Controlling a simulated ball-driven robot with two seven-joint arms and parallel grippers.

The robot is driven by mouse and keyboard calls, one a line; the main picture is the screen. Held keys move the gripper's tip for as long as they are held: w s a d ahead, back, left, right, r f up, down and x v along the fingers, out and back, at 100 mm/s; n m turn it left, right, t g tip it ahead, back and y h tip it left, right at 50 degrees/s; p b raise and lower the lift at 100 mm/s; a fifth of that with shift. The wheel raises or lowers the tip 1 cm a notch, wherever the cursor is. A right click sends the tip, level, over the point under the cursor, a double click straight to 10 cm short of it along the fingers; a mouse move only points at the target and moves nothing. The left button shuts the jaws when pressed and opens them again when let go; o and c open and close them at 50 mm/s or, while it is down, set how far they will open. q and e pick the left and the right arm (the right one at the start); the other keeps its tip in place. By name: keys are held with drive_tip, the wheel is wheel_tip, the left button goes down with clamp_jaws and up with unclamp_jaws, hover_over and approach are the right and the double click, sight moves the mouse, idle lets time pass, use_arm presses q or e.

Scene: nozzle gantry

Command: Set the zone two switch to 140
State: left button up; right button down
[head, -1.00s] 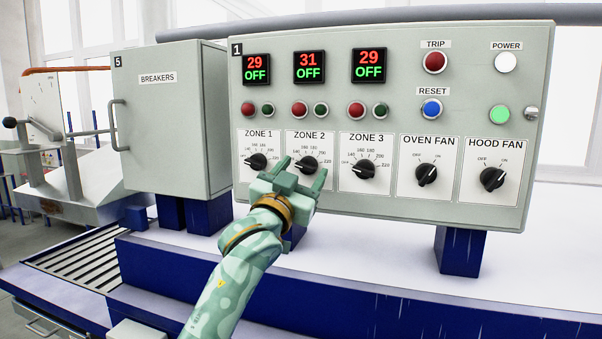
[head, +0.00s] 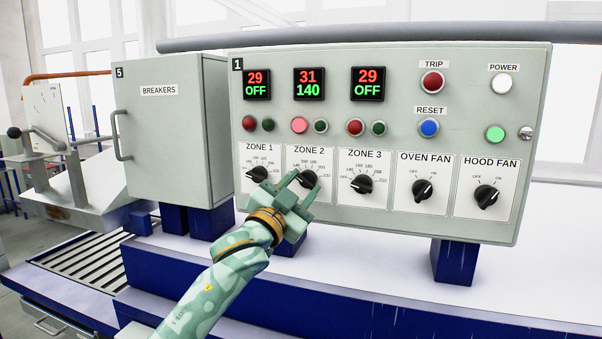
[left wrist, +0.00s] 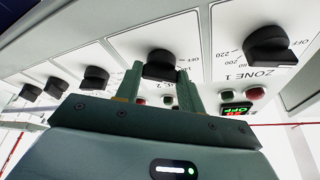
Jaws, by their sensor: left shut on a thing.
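The zone two switch (head: 308,179) is a black rotary knob on a white label plate, in the middle left of the control panel. Its display (head: 308,84) reads 31 in red over 140 in green, and the red lamp (head: 299,125) below is lit bright. My left gripper (head: 299,181) is at this knob, its fingers on either side of it. In the left wrist view the knob (left wrist: 160,66) sits between the two fingertips, and the gripper is shut on it. The fingers hide part of the dial scale. My right gripper is not in view.
The zone 1 knob (head: 257,174) and zone 3 knob (head: 362,184) flank it closely; their displays read 29 OFF. Oven fan (head: 422,191) and hood fan (head: 486,197) knobs are to the right. A breakers cabinet (head: 165,140) stands left. Free air lies in front of the panel.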

use_arm(q)
drive_tip(key=shift+a+m+g+h+p, duration=0.1)
drive_tip(key=shift+m+g+h+p, duration=0.3)
drive_tip(key=shift+m+p, duration=1.15)
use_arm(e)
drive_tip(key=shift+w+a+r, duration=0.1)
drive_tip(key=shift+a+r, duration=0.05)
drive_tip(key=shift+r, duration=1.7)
use_arm(q)
drive_tip(key=o, duration=1)
drive_tip(key=b+v, duration=0.1)
drive_tip(key=v, duration=0.7)
drive_tip(key=b+v, duration=0.2)
drive_tip(key=v, duration=0.6)
drive_tip(key=shift+s+a+r, duration=0.1)
drive_tip(key=shift+a+r, duration=0.05)
drive_tip(key=shift+r, duration=0.05)
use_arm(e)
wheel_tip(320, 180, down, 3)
